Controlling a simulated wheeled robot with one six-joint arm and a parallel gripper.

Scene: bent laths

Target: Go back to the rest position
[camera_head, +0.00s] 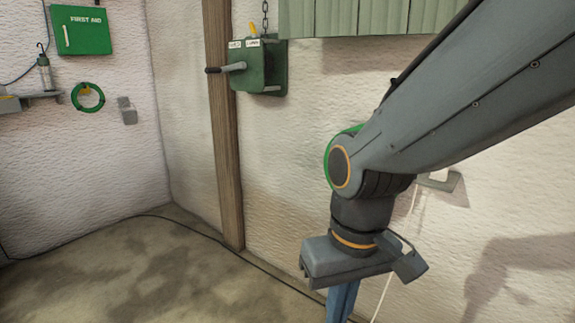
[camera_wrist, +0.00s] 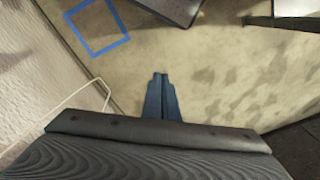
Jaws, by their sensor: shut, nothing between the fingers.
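My gripper (camera_head: 341,304) hangs from my arm at the lower right of the head view, beside the white rough wall. Its blue fingers point down and are cut off by the lower frame edge. In the wrist view the two blue fingers (camera_wrist: 161,82) lie together over the bare floor, shut with nothing between them. No object is held. My arm reaches in from the upper right and covers part of the wall.
A green lever box (camera_head: 259,67) hangs on the wall by a wooden post (camera_head: 223,130). A first aid box (camera_head: 80,31) and green hoop (camera_head: 88,97) are at left. A dark cable (camera_head: 190,229) crosses the floor. A blue square outline (camera_wrist: 80,41) marks the floor.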

